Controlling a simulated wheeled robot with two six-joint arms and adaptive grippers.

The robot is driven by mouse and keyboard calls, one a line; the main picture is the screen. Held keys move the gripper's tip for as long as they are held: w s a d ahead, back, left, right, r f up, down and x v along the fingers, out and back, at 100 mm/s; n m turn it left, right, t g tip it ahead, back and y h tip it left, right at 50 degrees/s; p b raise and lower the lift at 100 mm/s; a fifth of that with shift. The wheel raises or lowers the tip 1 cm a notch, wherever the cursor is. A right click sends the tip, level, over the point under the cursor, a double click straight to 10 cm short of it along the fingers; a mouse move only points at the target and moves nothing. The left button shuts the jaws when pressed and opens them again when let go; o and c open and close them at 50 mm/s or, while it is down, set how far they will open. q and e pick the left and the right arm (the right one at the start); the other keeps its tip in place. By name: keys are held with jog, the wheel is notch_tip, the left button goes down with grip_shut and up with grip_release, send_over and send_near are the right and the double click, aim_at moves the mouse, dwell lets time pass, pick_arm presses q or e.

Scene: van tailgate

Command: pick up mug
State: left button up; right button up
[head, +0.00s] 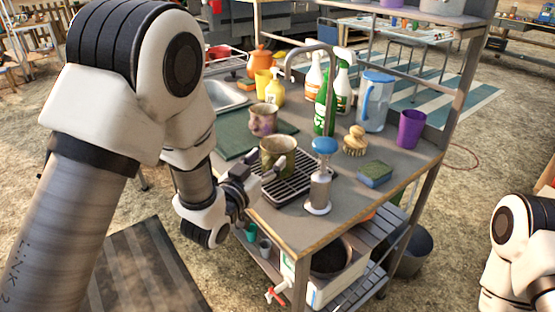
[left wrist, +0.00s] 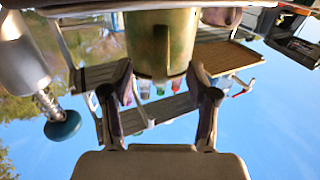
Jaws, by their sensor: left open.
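A worn olive-brown mug (head: 277,157) stands upright on the black drying rack at the near side of the counter. My left gripper (head: 262,172) is at the mug's near left side, with its jaws open. In the left wrist view, which looks upside down, the mug (left wrist: 162,42) fills the upper middle. The left gripper (left wrist: 160,68) shows there with one fingertip at each side of the mug. I cannot tell whether they touch it. A second, purplish-brown mug (head: 263,119) stands behind, on the green mat. My right gripper is out of view.
A blue-topped dispenser (head: 319,180) stands close to the right of the rack (head: 283,190). A sponge (head: 375,173), brush (head: 355,141), purple cup (head: 411,129), jug (head: 375,100) and spray bottles stand farther right and back. A shelf post (head: 455,100) rises at the right.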

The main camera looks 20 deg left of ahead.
pick_arm(q)
grip_shut()
